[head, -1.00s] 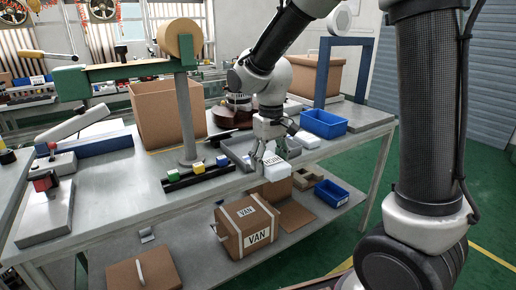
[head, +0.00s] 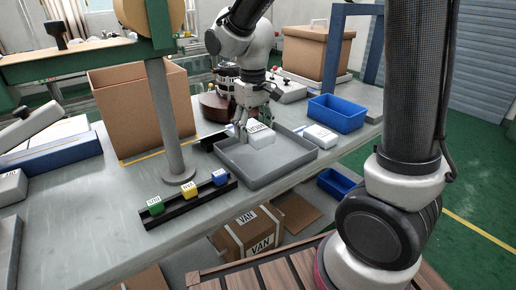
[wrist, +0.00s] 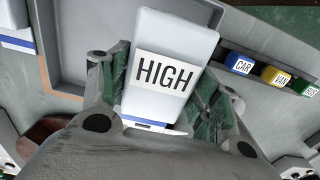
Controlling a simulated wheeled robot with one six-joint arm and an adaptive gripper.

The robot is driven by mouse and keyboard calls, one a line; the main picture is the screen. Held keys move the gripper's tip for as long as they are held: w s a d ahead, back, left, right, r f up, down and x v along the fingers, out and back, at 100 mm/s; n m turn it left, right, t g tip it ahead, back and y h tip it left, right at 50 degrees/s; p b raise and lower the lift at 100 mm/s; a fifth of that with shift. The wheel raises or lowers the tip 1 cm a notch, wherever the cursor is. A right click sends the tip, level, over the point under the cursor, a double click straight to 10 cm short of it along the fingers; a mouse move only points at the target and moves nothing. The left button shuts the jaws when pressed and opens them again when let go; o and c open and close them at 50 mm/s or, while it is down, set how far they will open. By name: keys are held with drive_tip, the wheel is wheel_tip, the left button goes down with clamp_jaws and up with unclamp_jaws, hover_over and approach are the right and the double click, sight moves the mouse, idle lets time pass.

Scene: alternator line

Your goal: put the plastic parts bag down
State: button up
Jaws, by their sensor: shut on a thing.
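The plastic parts bag, a white pouch (head: 260,137) labelled HIGH, is held in my gripper (head: 243,122). In the wrist view the bag (wrist: 170,62) sits between my two fingers (wrist: 160,100), its label facing the camera and a blue stripe at its near end. In the head view the bag is over the back left part of a shallow grey tray (head: 262,182) on the bench. I cannot tell whether its underside touches the tray floor. The rest of the tray is empty.
A black rail (head: 190,208) with green, yellow and blue blocks lies left of the tray, near a grey post (head: 168,120). A cardboard box (head: 130,105) stands behind. A white packet (head: 320,136) and a blue bin (head: 336,113) are on the right.

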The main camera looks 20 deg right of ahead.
sight(254, 164)
wheel_tip(254, 164, down, 9)
drive_tip(key=shift+f, duration=0.1)
idle(0.3)
drive_tip(key=o, duration=1.2)
drive_tip(key=shift+f, duration=0.15)
wheel_tip(254, 164, up, 12)
drive_tip(key=shift+r, duration=0.2)
drive_tip(key=s+d+r+m+t, duration=0.1)
drive_tip(key=s+d+r, duration=0.3)
drive_tip(key=s+d, duration=0.4)
drive_tip(key=s+d+r+m+t, duration=0.2)
drive_tip(key=s+d+r+t, duration=0.1)
drive_tip(key=s+d, duration=0.5)
drive_tip(key=s+r, duration=0.1)
drive_tip(key=s, duration=0.1)
drive_tip(key=shift+s+d+m, duration=0.15)
drive_tip(key=shift+s+m, duration=0.15)
